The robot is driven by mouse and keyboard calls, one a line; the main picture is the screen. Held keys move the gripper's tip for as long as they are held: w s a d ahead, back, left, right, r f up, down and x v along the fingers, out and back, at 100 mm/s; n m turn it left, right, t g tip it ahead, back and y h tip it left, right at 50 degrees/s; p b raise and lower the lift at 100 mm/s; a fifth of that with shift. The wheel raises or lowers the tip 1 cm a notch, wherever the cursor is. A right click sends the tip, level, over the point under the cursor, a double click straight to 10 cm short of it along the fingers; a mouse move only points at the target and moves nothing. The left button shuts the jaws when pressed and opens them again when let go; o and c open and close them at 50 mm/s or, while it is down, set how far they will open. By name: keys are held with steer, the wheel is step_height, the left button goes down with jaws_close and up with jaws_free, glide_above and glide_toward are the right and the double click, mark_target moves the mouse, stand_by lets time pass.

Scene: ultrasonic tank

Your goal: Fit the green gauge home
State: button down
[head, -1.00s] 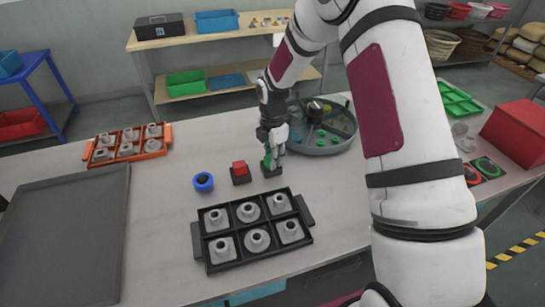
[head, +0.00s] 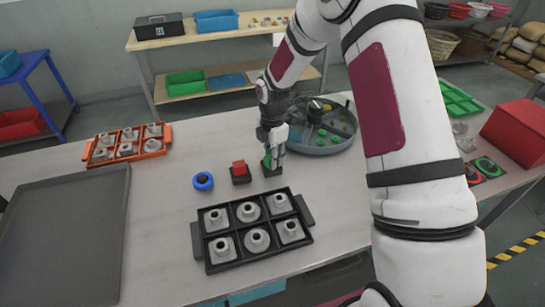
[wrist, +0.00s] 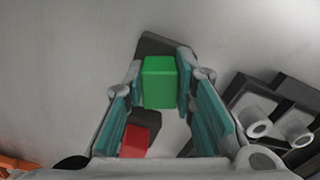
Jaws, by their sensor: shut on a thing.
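The green gauge (wrist: 159,82) is a green block between the teal pads of my gripper (wrist: 160,92) in the wrist view. My gripper is shut on it. In the head view my gripper (head: 272,158) points down over the table, and the gauge shows as a small green patch (head: 266,161) beside the fingers. A dark square base (head: 272,171) lies directly below the gauge; I cannot tell whether the two touch.
A red block on a dark base (head: 240,173) and a blue ring (head: 203,182) stand to the left. A black tray (head: 207,262) with grey fittings lies in front. A round grey tank (head: 325,148) is behind right. An orange tray (head: 160,153) and a flat grey tray (head: 60,250) lie left.

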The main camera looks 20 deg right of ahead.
steer(key=shift+f, duration=0.1)
steer(key=c, duration=1.2)
jaws_free()
steer(key=shift+c, duration=0.2)
step_height(320, 180, up, 12)
